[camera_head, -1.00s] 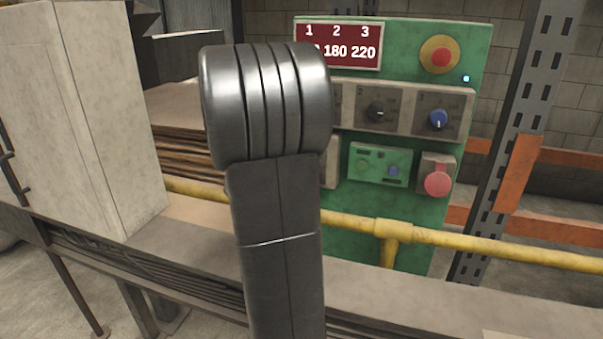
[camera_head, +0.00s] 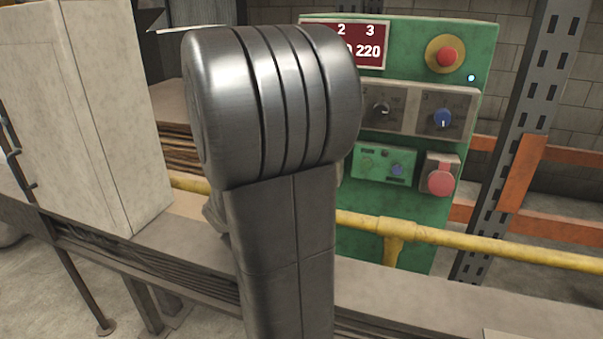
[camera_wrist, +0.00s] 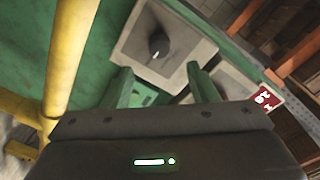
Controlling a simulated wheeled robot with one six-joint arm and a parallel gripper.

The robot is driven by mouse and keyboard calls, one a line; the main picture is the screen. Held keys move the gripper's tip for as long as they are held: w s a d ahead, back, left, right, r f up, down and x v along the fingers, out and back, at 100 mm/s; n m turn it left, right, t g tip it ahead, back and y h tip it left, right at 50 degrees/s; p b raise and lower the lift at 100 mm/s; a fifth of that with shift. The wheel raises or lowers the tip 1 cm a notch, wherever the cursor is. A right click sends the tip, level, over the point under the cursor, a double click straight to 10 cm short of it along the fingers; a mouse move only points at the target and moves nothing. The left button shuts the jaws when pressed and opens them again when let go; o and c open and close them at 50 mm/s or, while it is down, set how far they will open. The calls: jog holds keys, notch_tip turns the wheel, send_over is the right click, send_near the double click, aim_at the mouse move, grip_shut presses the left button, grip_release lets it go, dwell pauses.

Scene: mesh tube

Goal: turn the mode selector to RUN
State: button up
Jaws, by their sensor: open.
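In the wrist view, a black knob (camera_wrist: 158,46) with a small pale mark sits on a square grey plate (camera_wrist: 185,68) on the green panel; I take it to be the mode selector. Its lettering is not readable. My gripper (camera_wrist: 161,78) is open and empty, with its two fingers apart. The knob appears just beyond the fingertips, roughly between them, and I see no contact. In the head view, my arm hides the gripper and the selector. The green panel (camera_head: 410,220) stands behind the arm there.
The panel also carries a blue knob (camera_head: 442,118), a black dial (camera_head: 381,109), a red button (camera_head: 447,56), a red knob (camera_head: 440,181) and a small green box (camera_head: 384,162). A yellow pipe (camera_head: 480,247) crosses in front. A pale cabinet (camera_head: 85,120) stands left.

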jog(key=shift+v, duration=2.55)
jog(key=b+x, duration=0.1)
jog(key=x, duration=1.2)
jog(key=shift+w, duration=0.4)
jog(key=shift+s, duration=0.1)
